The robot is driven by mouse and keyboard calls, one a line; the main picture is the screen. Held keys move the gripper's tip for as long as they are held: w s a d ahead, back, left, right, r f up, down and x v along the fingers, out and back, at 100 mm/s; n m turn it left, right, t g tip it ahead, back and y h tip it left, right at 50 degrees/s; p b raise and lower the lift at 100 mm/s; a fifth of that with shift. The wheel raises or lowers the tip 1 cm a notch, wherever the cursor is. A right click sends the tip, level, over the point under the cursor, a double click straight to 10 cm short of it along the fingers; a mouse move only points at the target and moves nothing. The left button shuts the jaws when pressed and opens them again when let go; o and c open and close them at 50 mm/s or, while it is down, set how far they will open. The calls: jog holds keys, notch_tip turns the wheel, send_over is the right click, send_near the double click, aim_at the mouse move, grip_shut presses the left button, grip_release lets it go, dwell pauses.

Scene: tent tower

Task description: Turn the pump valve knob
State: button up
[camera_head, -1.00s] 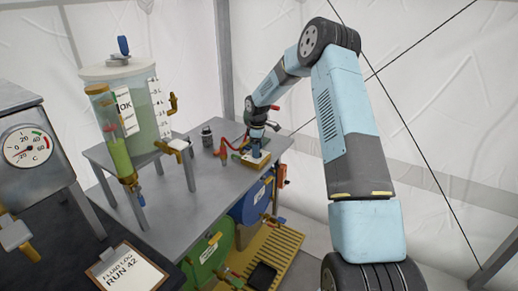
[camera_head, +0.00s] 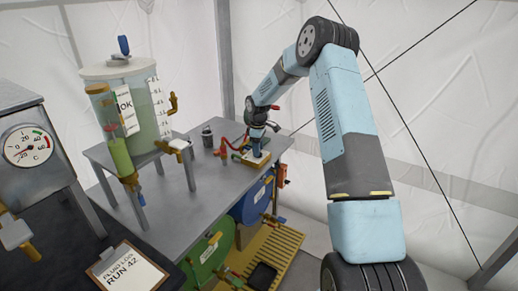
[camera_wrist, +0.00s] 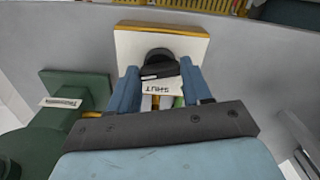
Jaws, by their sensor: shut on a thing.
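The black pump valve knob (camera_wrist: 158,54) sits on a white and yellow base plate (camera_wrist: 192,44) in the wrist view. A white label reading "SHUT" (camera_wrist: 162,89) is beside it, upside down in this view. My gripper (camera_wrist: 159,72) has its two blue fingers on either side of the knob and is shut on it. In the head view my gripper (camera_head: 256,142) is low over the right part of the grey table, at the base plate (camera_head: 258,159). The knob is hidden there.
Red valve handles (camera_head: 222,148) and a small dark canister (camera_head: 207,137) stand left of my gripper. A tank (camera_head: 145,105) with a green fluid column stands on the table's left. Blue and green drums (camera_head: 212,255) lie below. A clipboard (camera_head: 128,272) lies at front left.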

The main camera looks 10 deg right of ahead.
jog(key=m, duration=0.6)
jog(key=shift+w, duration=0.1)
jog(key=m, duration=0.4)
jog(key=shift+m, duration=0.4)
dwell(0.3)
jog(key=o, duration=1.1)
jog(key=shift+c, duration=0.2)
jog(key=shift+r, duration=0.1)
notch_tip(320, 180, up, 14)
jog(key=shift+f, duration=0.25)
